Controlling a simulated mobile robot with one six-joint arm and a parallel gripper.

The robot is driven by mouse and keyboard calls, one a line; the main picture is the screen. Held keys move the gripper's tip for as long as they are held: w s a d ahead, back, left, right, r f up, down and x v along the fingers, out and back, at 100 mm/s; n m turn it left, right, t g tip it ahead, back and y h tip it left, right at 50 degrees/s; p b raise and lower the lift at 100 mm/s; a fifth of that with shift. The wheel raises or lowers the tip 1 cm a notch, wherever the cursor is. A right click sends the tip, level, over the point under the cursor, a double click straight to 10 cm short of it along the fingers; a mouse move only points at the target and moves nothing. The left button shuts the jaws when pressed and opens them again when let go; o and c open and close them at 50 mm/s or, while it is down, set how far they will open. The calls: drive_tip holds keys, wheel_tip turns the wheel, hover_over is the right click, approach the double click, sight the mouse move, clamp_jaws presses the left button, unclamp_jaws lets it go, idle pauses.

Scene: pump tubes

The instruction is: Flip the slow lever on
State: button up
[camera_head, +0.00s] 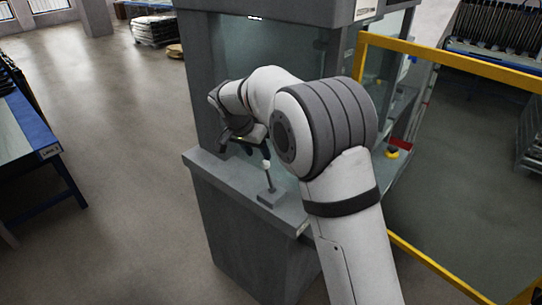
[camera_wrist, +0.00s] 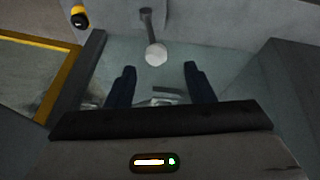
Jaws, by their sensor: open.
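A lever (camera_head: 269,178) stands on a small grey box on the ledge of the grey machine, with a pale knob at its top. In the wrist view the lever's white round knob (camera_wrist: 156,54) shows just beyond my fingertips, roughly centred between them, with its dark stem above it. My gripper (camera_wrist: 160,76) is open and empty, its two dark fingers apart. In the head view my gripper (camera_head: 246,146) is close to the knob, partly hidden by my wrist. I cannot tell whether a finger touches the knob. No label on the lever is readable.
The grey machine (camera_head: 226,190) has a glass-fronted cabinet behind the ledge. A yellow frame (camera_head: 450,62) stands to its right. A yellow knob-like part (camera_head: 392,154) sits beyond my arm. A blue workbench (camera_head: 28,135) is at far left, with open floor between.

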sight(264, 162)
drive_tip(key=shift+d+f, duration=0.15)
drive_tip(key=shift+f, duration=0.25)
drive_tip(key=shift+d+p+x, duration=0.1)
drive_tip(key=shift+p+x, duration=0.2)
drive_tip(key=shift+x, duration=1.25)
drive_tip(key=shift+d+p+x, duration=0.15)
drive_tip(key=shift+p+x, duration=0.1)
drive_tip(key=shift+x, duration=1.35)
drive_tip(key=shift+w+r, duration=0.1)
drive_tip(key=shift+r, duration=0.05)
clamp_jaws()
